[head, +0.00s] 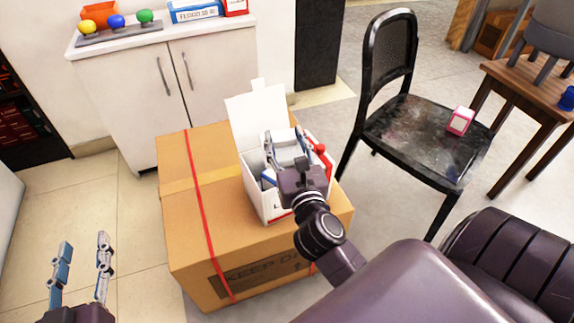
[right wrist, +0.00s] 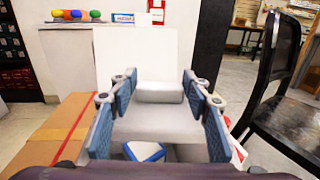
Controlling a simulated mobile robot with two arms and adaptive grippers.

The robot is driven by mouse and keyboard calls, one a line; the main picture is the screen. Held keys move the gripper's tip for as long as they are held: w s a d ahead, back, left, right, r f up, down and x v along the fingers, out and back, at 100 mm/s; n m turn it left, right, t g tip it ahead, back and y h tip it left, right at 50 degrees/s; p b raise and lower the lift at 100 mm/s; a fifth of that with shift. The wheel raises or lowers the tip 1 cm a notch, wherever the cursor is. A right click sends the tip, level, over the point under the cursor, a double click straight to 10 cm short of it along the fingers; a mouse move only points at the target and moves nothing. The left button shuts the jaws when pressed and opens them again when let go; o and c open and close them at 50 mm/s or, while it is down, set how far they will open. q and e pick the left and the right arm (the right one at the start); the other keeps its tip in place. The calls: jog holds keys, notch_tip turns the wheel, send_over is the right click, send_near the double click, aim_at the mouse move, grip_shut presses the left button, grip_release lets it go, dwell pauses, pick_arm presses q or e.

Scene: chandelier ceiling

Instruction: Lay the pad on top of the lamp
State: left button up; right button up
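Neither the pad nor the lamp can be told for certain. A grey piece with a rounded, roll-like far end (right wrist: 160,92) lies between the fingers of my right gripper (right wrist: 158,78), in the open white box (head: 255,110). Those fingers are apart; whether they touch the piece I cannot tell. In the head view my right gripper (head: 286,143) is over this box and hides part of its inside. A blue-and-white item (right wrist: 145,152) shows lower in the box. A red item (head: 320,150) is at the box's right side. My left gripper (head: 82,245) is open and empty, low at the left.
The white box stands on a large cardboard box (head: 180,240) with a red strap. A black chair (head: 415,140) at the right holds a pink-and-white box (head: 460,121). A white cabinet (head: 180,75) with balls and boxes stands behind. Floor at the left is clear.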

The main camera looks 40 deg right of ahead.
jog(key=o, duration=0.4)
jog(key=shift+c, duration=0.2)
jog(key=v, duration=1.2)
